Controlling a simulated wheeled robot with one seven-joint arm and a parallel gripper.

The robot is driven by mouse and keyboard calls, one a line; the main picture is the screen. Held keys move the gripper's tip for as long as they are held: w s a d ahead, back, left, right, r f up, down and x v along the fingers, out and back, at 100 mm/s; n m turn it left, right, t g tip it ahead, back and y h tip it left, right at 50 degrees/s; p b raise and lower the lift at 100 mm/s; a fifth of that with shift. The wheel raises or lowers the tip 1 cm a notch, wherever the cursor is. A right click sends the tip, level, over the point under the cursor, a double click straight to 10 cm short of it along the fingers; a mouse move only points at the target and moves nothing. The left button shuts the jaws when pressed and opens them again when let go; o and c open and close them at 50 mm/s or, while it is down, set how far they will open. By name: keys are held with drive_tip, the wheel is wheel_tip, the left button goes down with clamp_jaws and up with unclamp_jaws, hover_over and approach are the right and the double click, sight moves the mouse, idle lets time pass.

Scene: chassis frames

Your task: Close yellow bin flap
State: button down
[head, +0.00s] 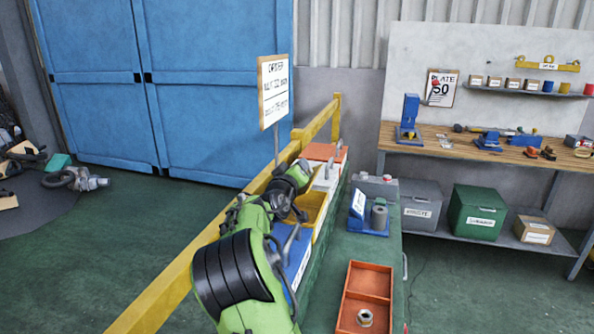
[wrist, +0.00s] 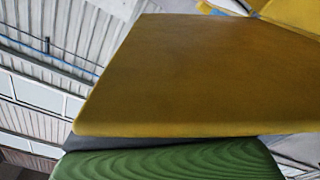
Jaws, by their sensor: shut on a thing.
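The yellow bin (head: 314,207) stands in a row of bins along the green bench, partly hidden by my arm. In the wrist view a broad flat yellow panel (wrist: 190,75), the yellow bin flap, fills most of the picture, close to the camera and tilted. My gripper (head: 298,211) is at the yellow bin, small and partly hidden behind my wrist in the head view. It is shut on the flap; the contact itself is not clearly visible. A green ridged surface (wrist: 170,160) lies just below the panel's front edge in the wrist view.
A blue bin (head: 298,258) is nearer and an orange-topped bin (head: 326,152) farther along the row. A yellow rail (head: 190,275) runs left of the bins, with a sign (head: 273,92) above it. An orange tray (head: 367,290) and blue holder (head: 368,218) stand to the right.

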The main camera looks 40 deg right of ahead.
drive_tip(key=shift+s+d, duration=0.15)
drive_tip(key=c, duration=1.1)
unclamp_jaws()
drive_tip(key=shift+s+r, duration=0.1)
wheel_tip(320, 180, up, 10)
drive_tip(key=p, duration=0.3)
